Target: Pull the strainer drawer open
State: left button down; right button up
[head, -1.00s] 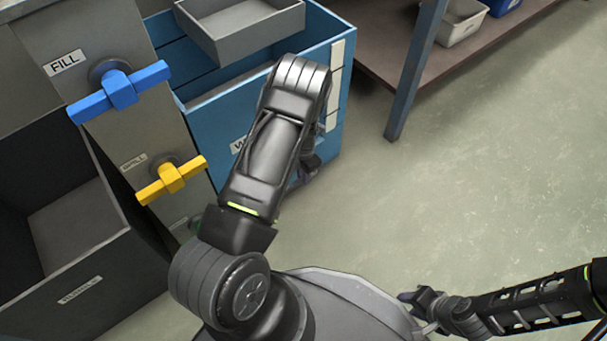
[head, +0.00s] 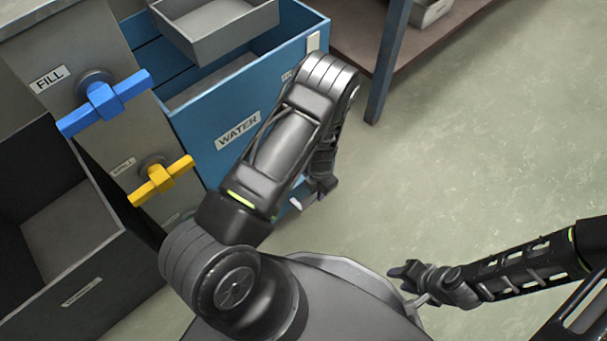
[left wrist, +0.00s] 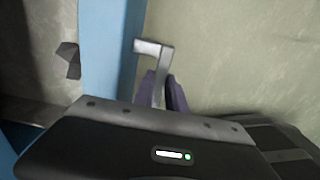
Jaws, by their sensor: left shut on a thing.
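My left gripper (head: 321,190) is low beside the front of the blue WATER tank (head: 215,150). In the left wrist view its two dark purple fingers (left wrist: 163,90) are shut on a grey, L-shaped metal handle (left wrist: 152,48). The handle stands out near a blue upright face (left wrist: 110,50). A pale piece (head: 300,200) shows beside the gripper in the head view. My arm hides much of the tank's lower front, so I cannot make out the strainer drawer's face or its opening. My right gripper (head: 400,272) is at the lower right, away from the tank; its jaws are unclear.
A grey tray (head: 215,28) sits over the tank's top. A blue FILL valve handle (head: 104,102) and a yellow valve handle (head: 160,180) are on the grey panel to the left. A dark open bin (head: 75,280) stands lower left. Floor at right is clear, beyond a shelf leg (head: 388,65).

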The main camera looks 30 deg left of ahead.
pick_arm(q)
jog(key=d, duration=0.1)
jog(key=s+d, duration=0.1)
jog(key=d, duration=0.3)
jog(key=shift+s+p, duration=0.35)
jog(key=c, duration=1.4)
grip_release()
jog(key=shift+o, duration=0.2)
jog(key=shift+w+r, duration=0.1)
notch_tip(320, 180, up, 8)
jog(key=p, duration=0.3)
jog(key=shift+f, duration=0.25)
